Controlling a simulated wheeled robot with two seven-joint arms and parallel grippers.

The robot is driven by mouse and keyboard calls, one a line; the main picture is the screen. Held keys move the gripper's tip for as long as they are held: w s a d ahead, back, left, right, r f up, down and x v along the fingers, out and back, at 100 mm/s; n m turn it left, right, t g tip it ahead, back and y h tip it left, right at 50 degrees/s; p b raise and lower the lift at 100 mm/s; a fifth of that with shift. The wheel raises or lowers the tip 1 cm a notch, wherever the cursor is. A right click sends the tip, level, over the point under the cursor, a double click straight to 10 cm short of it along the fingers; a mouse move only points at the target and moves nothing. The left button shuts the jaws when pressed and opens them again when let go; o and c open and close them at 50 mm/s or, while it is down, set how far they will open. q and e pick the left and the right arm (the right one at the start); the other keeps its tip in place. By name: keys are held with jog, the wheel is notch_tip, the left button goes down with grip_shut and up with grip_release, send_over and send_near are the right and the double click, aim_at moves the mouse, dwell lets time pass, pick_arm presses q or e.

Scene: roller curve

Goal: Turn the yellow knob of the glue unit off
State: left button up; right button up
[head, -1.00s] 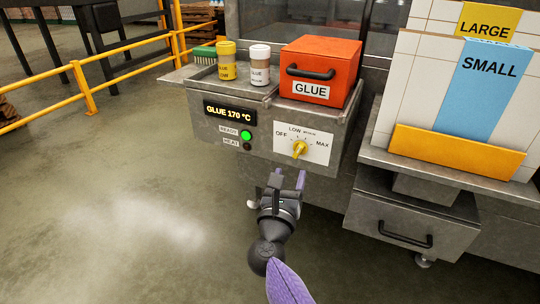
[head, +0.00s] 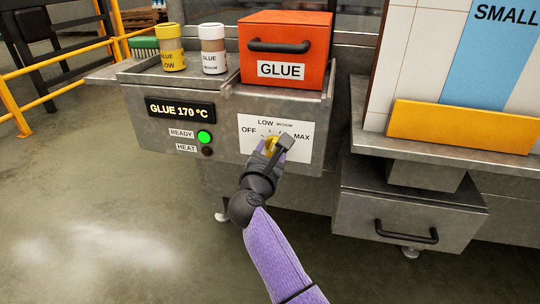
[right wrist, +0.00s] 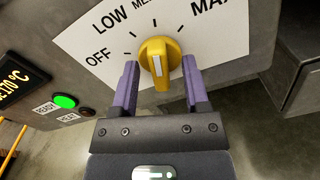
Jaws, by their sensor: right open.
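The yellow knob (right wrist: 158,60) sits on a white dial plate (right wrist: 100,65) marked OFF, LOW, MEDIUM and MAX. In the right wrist view its white line runs nearly vertically in the picture; which mark it points at is hard to tell. My right gripper (right wrist: 160,82) is open, with one purple finger on each side of the knob's lower part and gaps showing. In the head view my right gripper (head: 278,147) covers most of the knob (head: 271,143). The glue unit (head: 225,110) has a display reading GLUE 170 °C. My left gripper is not in view.
A lit green READY light (head: 204,137) and a dark HEAT light (head: 208,152) are left of the dial. A red GLUE box (head: 285,25), a yellow bottle (head: 171,48) and a white bottle (head: 213,48) stand above. A drawer (head: 400,215) is at right.

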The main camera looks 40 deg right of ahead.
jog(key=shift+w+d, duration=0.1)
jog(key=shift+c, duration=0.9)
grip_shut()
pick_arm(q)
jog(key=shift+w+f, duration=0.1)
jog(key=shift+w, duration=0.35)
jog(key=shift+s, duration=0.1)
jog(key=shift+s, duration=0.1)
